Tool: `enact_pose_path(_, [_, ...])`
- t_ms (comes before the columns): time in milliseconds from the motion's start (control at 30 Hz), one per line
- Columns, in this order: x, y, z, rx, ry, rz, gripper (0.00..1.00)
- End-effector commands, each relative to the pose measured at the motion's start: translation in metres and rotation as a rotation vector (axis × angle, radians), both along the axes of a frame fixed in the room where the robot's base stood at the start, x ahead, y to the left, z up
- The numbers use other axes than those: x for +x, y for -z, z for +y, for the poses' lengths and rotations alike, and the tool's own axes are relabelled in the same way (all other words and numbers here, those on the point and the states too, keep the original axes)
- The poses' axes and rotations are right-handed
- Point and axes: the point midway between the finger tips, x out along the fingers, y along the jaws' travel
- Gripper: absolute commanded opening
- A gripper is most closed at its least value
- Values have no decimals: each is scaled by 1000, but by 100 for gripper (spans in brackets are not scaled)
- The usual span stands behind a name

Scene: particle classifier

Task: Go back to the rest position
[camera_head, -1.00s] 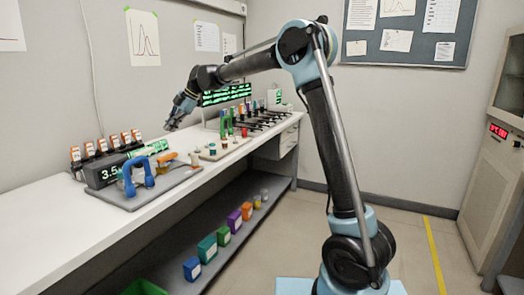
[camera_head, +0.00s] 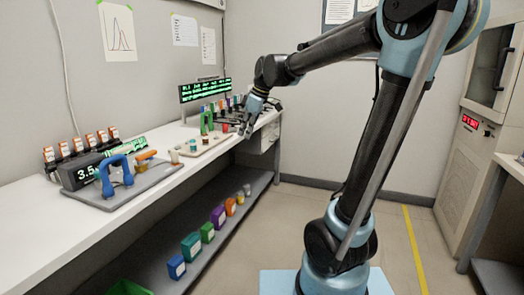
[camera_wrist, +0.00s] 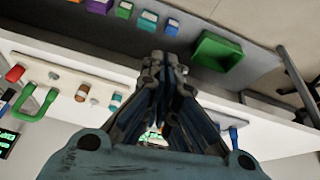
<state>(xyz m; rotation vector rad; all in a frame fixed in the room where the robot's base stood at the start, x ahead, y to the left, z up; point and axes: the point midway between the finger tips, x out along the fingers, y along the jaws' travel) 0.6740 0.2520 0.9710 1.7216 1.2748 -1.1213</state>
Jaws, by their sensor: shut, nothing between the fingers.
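My gripper (camera_head: 247,128) hangs from my raised arm near the front edge of the white bench (camera_head: 60,232), toward its far end. It is small in the head view. In the wrist view my gripper (camera_wrist: 160,62) points toward the bench edge with its fingers together, and nothing shows between them. It is apart from the things on the bench.
A tray with a blue-handled device (camera_head: 117,172) and a 3.5 display (camera_head: 87,170) stands on the near bench. A board of small vials (camera_head: 205,145) lies farther back. Colored boxes (camera_head: 191,246) and a green bin (camera_wrist: 217,52) are below.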

Motion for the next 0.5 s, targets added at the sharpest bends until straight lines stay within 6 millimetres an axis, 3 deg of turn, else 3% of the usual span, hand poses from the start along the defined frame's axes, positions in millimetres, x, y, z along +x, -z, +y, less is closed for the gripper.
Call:
enact_pose_path(33, [-11, 6, -19, -7, 57, 12, 0])
enact_pose_path(200, [-47, 30, -73, -31, 260, 53, 0])
enact_pose_path(500, [-117, 82, -154, -62, 623, 115, 0])
